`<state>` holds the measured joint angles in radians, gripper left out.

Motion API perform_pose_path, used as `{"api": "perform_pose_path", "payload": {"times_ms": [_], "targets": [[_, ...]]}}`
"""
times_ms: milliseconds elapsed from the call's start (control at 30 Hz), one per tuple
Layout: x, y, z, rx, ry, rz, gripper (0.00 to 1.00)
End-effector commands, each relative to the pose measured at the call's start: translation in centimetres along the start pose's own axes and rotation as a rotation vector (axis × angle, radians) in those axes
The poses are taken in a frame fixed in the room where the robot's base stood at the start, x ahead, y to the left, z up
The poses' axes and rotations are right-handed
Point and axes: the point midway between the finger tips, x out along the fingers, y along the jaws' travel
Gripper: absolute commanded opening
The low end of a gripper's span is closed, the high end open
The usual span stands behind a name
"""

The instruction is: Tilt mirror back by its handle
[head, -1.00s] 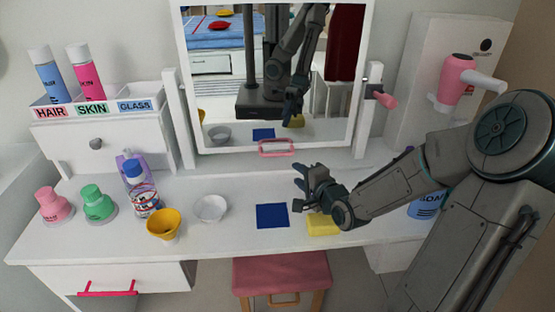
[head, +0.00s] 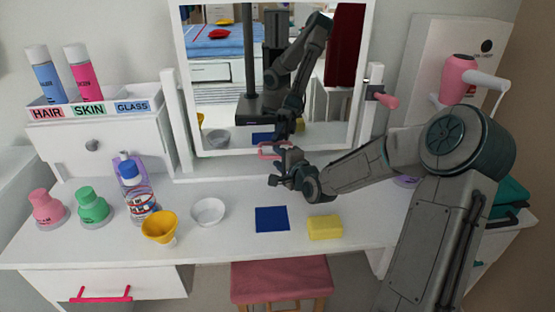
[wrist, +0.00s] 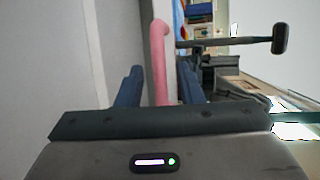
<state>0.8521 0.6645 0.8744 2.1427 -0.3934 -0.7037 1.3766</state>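The mirror (head: 225,110) stands in a white frame between two posts at the back of the white vanity. Its pink handle (head: 263,151) sits at the bottom edge of the frame, partly hidden by my gripper (head: 274,170) in the head view. In the wrist view, the handle (wrist: 160,60) runs between the two blue fingers of my gripper (wrist: 160,85). A gap shows on both sides of the handle, so the gripper is open around it and not clamped.
A blue cloth-like square (head: 272,219), yellow sponge (head: 325,227), white bowl (head: 208,212) and yellow cup (head: 160,226) are on the tabletop below. Bottles stand at left. A pink knob (head: 386,100) is on the right post; a pink hair dryer (head: 458,78) hangs at right.

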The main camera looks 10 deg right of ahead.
Motion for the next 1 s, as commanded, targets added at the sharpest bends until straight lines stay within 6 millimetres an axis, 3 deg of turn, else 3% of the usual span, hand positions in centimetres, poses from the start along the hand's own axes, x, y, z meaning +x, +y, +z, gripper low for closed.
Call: {"api": "perform_pose_path", "payload": {"times_ms": [200, 467, 600, 1000], "targets": [[1.3, 0.0, 0.0, -0.001, 0.001, 0.0, 0.34], [1.4, 0.0, 0.0, -0.001, 0.001, 0.001, 0.34], [1.4, 0.0, 0.0, -0.001, 0.001, 0.0, 0.0], [0.1, -0.7, 0.5, 0.02, 0.001, 0.051, 0.0]]}}
